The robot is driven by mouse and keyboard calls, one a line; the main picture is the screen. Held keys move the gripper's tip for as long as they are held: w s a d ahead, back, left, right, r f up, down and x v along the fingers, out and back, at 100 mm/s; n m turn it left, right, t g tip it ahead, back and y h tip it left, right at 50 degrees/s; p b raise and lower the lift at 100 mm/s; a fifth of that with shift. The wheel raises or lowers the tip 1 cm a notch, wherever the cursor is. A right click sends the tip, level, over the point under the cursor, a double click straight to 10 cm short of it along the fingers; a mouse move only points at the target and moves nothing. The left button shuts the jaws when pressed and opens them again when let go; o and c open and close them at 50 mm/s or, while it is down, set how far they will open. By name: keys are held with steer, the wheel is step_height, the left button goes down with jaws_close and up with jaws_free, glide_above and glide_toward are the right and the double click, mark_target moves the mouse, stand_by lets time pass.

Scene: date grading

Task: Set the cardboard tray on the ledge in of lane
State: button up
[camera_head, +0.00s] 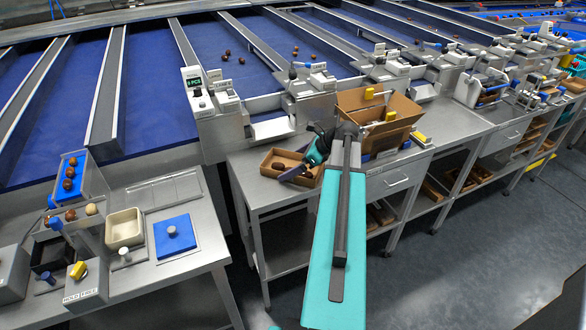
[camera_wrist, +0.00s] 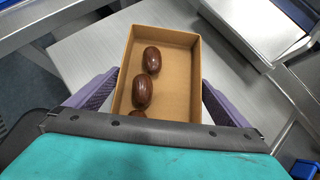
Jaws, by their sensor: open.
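The cardboard tray (camera_head: 270,164) is a small, shallow brown box on the metal side table. In the wrist view the cardboard tray (camera_wrist: 180,36) holds brown dates (camera_wrist: 152,60), with a third partly hidden at the lower edge. My gripper (camera_head: 300,171) is at the tray. In the wrist view the purple fingers of my gripper (camera_wrist: 160,97) stand open on either side of the tray; contact with its walls cannot be told. A silver ledge (camera_head: 272,128) juts from the lane machine just behind the tray; it also shows in the wrist view (camera_wrist: 262,28).
A large open cardboard box (camera_head: 350,101) stands right of my arm on the same table. Bare tabletop (camera_head: 247,187) lies left of the tray.

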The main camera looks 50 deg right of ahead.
mark_target(302, 178)
steer(key=shift+c, duration=0.3)
steer(key=c, duration=0.8)
steer(key=shift+o, duration=0.2)
steer(key=shift+r, duration=0.15)
steer(key=shift+s+r+b, duration=0.1)
steer(key=shift+r+b, duration=0.55)
steer(key=shift+r, duration=1)
steer(key=s+a, duration=0.2)
steer(key=s, duration=0.1)
steer(key=s+a+b, duration=0.1)
steer(key=s+a, duration=0.1)
steer(key=s+a+b, duration=0.1)
steer(key=s, duration=0.2)
steer(key=shift+s+a+r, duration=0.3)
steer(key=shift+a+r, duration=0.1)
steer(key=shift+s+f, duration=0.1)
steer(key=shift+s, duration=0.05)
steer(key=shift+b, duration=0.95)
steer(key=b, duration=0.4)
steer(key=shift+s+a, duration=0.2)
steer(key=shift+s, duration=0.1)
steer(key=s+b, duration=0.1)
steer(key=b, duration=0.3)
steer(key=shift+a, duration=0.3)
